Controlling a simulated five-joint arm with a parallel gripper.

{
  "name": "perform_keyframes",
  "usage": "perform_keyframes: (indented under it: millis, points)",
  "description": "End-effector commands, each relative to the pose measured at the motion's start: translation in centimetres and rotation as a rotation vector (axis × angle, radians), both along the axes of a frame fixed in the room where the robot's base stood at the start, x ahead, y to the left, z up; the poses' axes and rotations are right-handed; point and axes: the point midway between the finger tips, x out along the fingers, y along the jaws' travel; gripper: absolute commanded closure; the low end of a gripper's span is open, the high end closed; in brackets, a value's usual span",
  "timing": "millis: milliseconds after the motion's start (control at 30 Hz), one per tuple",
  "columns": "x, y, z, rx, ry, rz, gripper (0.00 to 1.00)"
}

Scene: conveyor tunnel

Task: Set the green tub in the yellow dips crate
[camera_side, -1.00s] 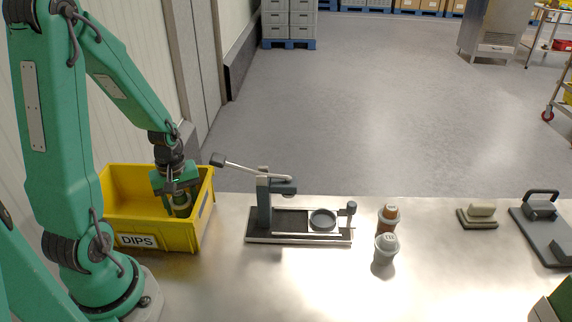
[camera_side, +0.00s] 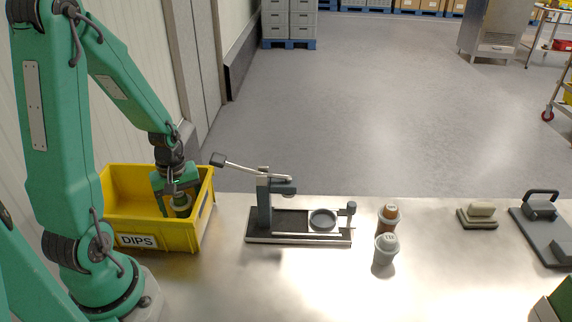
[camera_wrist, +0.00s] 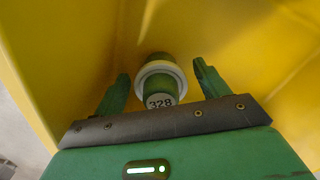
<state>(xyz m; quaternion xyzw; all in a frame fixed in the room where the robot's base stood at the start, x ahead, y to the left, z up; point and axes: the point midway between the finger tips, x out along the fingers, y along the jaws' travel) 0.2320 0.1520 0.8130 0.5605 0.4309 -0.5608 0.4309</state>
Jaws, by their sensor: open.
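The yellow dips crate (camera_side: 180,236) stands at the left of the steel table, its front label reading DIPS. Its yellow inner wall also fills the wrist view (camera_wrist: 60,60). The green tub (camera_wrist: 158,84), with a pale rim and a label reading 328, is inside the crate in the wrist view. In the side view the tub (camera_side: 182,205) shows only partly below my gripper. My gripper (camera_wrist: 160,85) is open inside the crate, with one finger on each side of the tub and a gap visible on both sides. Whether the tub touches the crate floor is hard to tell.
A lever press (camera_side: 265,205) with a round ring stands right of the crate. A brown-topped tub (camera_side: 388,214) and a grey tub (camera_side: 386,248) stand beyond it. A brush-like block (camera_side: 481,211) and a dark-handled device (camera_side: 541,210) are further right.

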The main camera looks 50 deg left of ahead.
Motion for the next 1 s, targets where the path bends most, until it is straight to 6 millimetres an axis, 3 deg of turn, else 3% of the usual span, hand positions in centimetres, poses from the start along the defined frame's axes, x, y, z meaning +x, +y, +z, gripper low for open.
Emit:
perform_keyframes:
  millis: [367, 1000]
  points:
    - [0.1, 0.1, 2.2, 0.002, -0.004, 0.0, 0.26]
    - [0.0, 0.0, 10.0, 0.002, -0.003, 0.0, 0.26]
